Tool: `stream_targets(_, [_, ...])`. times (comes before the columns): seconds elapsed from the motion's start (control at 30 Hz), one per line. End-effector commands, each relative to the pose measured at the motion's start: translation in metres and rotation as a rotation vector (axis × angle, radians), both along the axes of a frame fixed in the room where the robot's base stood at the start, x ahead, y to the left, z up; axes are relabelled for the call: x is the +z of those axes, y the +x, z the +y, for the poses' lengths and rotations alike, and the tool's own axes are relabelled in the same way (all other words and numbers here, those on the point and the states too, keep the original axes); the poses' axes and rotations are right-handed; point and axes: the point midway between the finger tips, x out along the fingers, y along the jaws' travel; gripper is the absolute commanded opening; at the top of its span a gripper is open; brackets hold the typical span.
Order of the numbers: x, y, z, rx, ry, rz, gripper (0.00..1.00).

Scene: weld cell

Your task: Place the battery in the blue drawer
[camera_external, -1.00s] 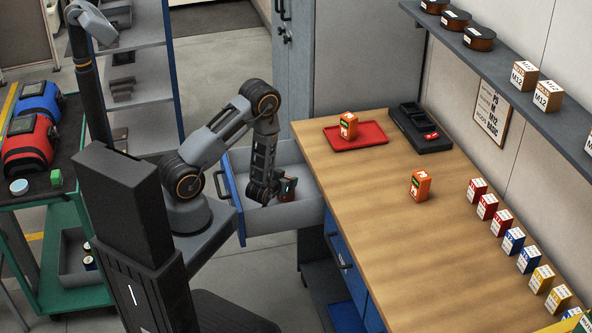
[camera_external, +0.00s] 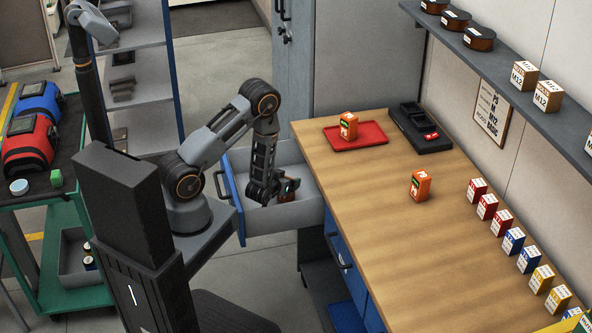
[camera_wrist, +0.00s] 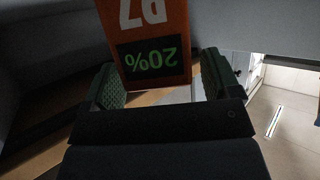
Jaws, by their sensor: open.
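The blue-fronted drawer (camera_external: 231,188) stands open, its grey inside showing. My gripper (camera_external: 287,187) is down in the drawer. An orange battery (camera_external: 288,196) is at its fingers, partly hidden. In the wrist view this battery (camera_wrist: 157,40) stands between the two open fingers (camera_wrist: 160,88), its dark label reading 20% upside down. A narrow gap shows on the right finger's side; whether the left finger touches it I cannot tell. A second orange battery (camera_external: 348,125) stands on the red tray (camera_external: 372,139), and a third battery (camera_external: 420,186) stands upright on the bench.
The wooden bench (camera_external: 370,215) lies right of the drawer. A black charger-like holder (camera_external: 425,138) sits at its back, and several small labelled boxes (camera_external: 487,206) line its right edge. A grey cabinet (camera_external: 360,60) rises behind the drawer.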

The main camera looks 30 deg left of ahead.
Motion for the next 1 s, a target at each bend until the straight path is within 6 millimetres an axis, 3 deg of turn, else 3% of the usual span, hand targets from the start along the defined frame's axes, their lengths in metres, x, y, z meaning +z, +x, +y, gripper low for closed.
stream_targets(0.3, [0.018,-0.046,-0.001,-0.004,0.0,0.001,0.83])
stream_targets(0.53, [0.03,-0.064,-0.001,0.0,-0.003,0.006,0.83])
stream_targets(0.77, [0.052,-0.043,-0.004,0.031,-0.083,0.105,0.83])
stream_targets(1.0, [0.115,-0.017,-0.002,0.011,-0.18,0.306,0.83])
